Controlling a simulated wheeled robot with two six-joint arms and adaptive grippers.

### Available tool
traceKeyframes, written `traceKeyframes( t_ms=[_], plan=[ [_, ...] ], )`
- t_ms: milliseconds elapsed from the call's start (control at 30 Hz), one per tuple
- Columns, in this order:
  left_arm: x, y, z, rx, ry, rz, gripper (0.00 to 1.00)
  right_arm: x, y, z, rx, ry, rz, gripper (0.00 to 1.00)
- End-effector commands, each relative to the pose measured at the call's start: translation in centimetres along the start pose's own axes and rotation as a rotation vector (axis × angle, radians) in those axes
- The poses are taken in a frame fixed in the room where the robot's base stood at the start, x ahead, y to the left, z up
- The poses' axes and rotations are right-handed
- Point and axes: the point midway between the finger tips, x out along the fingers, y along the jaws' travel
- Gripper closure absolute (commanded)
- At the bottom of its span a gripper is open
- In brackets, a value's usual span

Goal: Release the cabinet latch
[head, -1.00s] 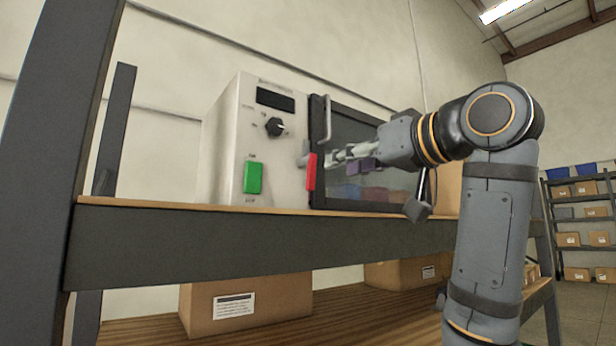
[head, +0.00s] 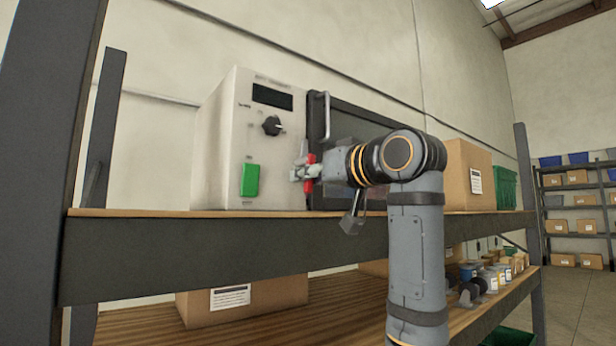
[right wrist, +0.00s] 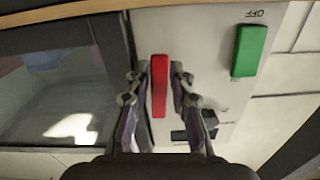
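The white cabinet (head: 222,150) stands on the upper shelf, with a dark framed glass door (head: 350,120) on its right. The red latch (head: 310,172) sits at the door's left edge, partly hidden by my right gripper (head: 303,173). In the right wrist view, which looks upside down, the red latch (right wrist: 159,86) stands between the two fingertips of my right gripper (right wrist: 160,78). The fingers are apart, one on each side of it, with narrow gaps showing. The door looks shut. My left gripper is not in view.
The cabinet front carries a green switch (head: 250,180), a dark knob (head: 272,126) and a display (head: 272,97). A silver door handle (head: 323,115) rises above the latch. A cardboard box (head: 468,175) and a green bin (head: 504,188) stand right of the cabinet.

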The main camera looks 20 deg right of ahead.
Motion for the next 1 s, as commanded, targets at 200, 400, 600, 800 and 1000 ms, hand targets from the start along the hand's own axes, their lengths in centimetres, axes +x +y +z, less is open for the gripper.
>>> traceKeyframes(
  t_ms=[200,400,600,800,1000],
  plan=[
    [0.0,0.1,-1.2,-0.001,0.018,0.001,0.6,0.0,0.0,0.0,0.0,0.001,0.0,1.0],
    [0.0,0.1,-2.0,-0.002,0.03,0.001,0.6,-0.1,0.3,-0.1,-0.075,0.001,0.001,1.0],
    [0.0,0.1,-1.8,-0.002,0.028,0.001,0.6,-0.1,0.4,-0.1,-0.118,0.003,0.001,1.0],
    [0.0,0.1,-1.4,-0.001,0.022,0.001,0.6,-0.1,0.4,-0.1,-0.117,0.003,0.001,0.76],
    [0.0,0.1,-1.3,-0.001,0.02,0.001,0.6,-0.1,0.4,-0.1,-0.116,0.002,0.001,0.62]
  ],
)
